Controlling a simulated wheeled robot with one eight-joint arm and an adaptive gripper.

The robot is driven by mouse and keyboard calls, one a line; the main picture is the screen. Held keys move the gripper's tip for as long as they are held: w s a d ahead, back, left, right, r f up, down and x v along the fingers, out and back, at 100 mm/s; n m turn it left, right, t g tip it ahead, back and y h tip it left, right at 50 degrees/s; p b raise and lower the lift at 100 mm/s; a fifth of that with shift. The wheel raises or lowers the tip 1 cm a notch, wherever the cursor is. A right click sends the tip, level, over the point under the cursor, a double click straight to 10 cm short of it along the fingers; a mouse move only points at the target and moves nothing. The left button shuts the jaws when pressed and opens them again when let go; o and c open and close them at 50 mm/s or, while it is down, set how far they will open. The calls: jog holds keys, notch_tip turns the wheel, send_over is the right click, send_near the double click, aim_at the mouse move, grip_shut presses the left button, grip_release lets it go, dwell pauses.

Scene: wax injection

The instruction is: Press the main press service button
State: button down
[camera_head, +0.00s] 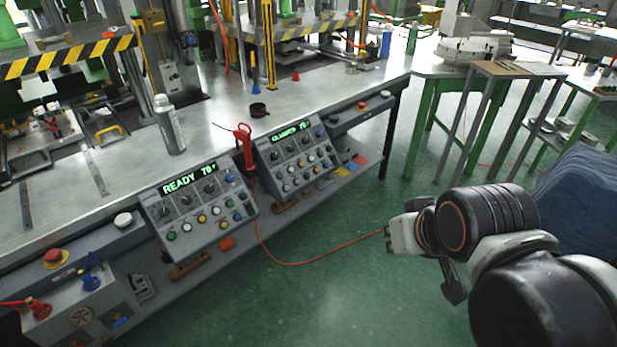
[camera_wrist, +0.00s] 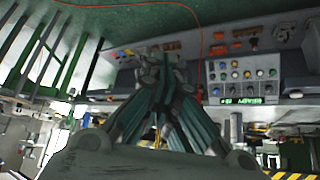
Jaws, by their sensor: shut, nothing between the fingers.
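Two grey sloped control panels are fixed along the front edge of the steel bench. The left panel (camera_head: 199,214) has a green display beginning "READY" above rows of knobs and coloured buttons. The right panel (camera_head: 296,160) has a similar lit display and buttons. The button labels are too small to read, so I cannot tell which is the main press service button. My gripper (camera_head: 395,236) is over the green floor, right of both panels and clear of them. In the wrist view, my gripper (camera_wrist: 163,58) is shut and empty, with a control panel (camera_wrist: 242,78) to its right.
A grey bottle (camera_head: 169,125) and a red-handled tool (camera_head: 244,145) stand by the panels. A red mushroom button (camera_head: 54,257) sits at the lower left. An orange cable (camera_head: 310,263) crosses the floor. Green-legged tables (camera_head: 431,130) stand at the right.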

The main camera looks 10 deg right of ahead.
aim_at(307, 176)
jog(key=shift+w, duration=0.1)
jog(key=w+d+n+t+h, duration=0.25)
jog(key=w+n, duration=1.35)
jog(key=w, duration=1.8)
jog(key=w+a+f+n+t, duration=0.2)
jog(key=w+f+n, duration=0.6)
jog(key=w+f, duration=0.45)
jog(key=w+a+f+n+t, duration=0.1)
jog(key=w+f+n, duration=0.2)
jog(key=f, duration=0.4)
jog(key=w+a+f+n+t, duration=0.1)
jog(key=w+a+f+n, duration=0.1)
jog(key=w+f+n, duration=0.2)
notch_tip(307, 176, down, 3)
jog(key=shift+r+n, duration=0.15)
jog(key=shift+n, duration=0.35)
jog(key=shift+w+h, duration=0.2)
jog(key=shift+h, duration=0.05)
jog(key=shift+w+a+f+b, duration=0.25)
jog(key=shift+w+a+f, duration=0.4)
jog(key=shift+w+f, duration=0.3)
jog(key=shift+w+a+f+b, duration=0.25)
jog(key=shift+w+a+f, duration=0.4)
jog(key=shift+w+f, duration=0.2)
jog(key=shift+w+a+f+b, duration=0.25)
jog(key=shift+w+a+f, duration=0.4)
jog(key=shift+w+f, duration=0.3)
